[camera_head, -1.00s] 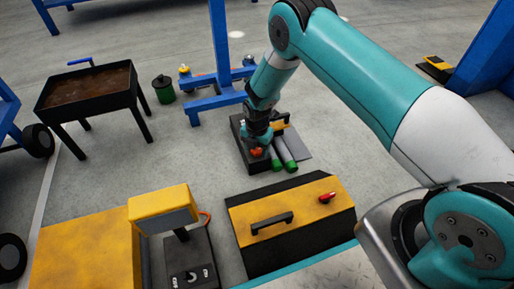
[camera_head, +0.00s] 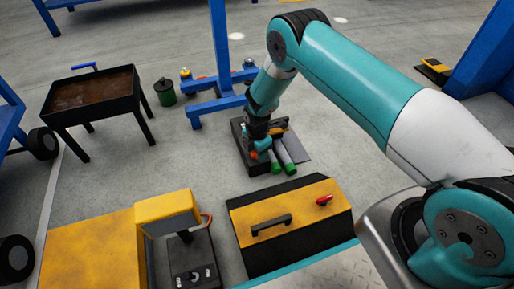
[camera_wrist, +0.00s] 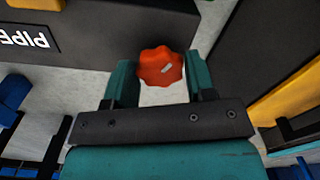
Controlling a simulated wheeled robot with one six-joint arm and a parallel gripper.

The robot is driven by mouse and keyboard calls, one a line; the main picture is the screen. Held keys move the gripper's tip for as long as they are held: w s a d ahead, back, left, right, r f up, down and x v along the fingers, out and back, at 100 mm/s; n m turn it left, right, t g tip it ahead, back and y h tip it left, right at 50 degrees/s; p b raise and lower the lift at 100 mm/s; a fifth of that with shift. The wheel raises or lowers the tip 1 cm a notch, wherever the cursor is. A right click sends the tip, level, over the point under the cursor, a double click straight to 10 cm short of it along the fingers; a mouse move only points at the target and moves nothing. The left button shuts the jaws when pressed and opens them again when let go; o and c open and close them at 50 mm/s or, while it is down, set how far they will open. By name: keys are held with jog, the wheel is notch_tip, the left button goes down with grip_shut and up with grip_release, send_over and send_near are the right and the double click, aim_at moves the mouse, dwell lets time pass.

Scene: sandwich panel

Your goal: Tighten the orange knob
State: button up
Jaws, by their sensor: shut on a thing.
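The orange knob (camera_wrist: 160,67) is a round, scalloped knob with a small grey mark on its face. In the wrist view it sits between the two teal fingers of my gripper (camera_wrist: 160,82), which are shut on it.
Two grey cylinders with green ends (camera_head: 285,160) lie right beside the black unit. A yellow and black toolbox (camera_head: 290,225) stands nearer. A blue stand (camera_head: 219,60) rises behind. A dark panel lettered "PIPE" (camera_wrist: 30,35) is at upper left in the wrist view.

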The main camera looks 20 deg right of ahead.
jog(key=m+p, duration=0.1)
jog(key=m, duration=0.3)
jog(key=shift+r+m+p, duration=0.1)
jog(key=shift+m+p, duration=0.2)
jog(key=shift+p, duration=0.1)
jog(key=m+p, duration=0.1)
jog(key=m, duration=0.2)
jog(key=shift+m, duration=0.4)
jog(key=m, duration=0.4)
jog(key=shift+p, duration=0.4)
jog(key=m, duration=0.4)
jog(key=m+p, duration=0.1)
jog(key=m, duration=0.9)
jog(key=shift+m, duration=2.3)
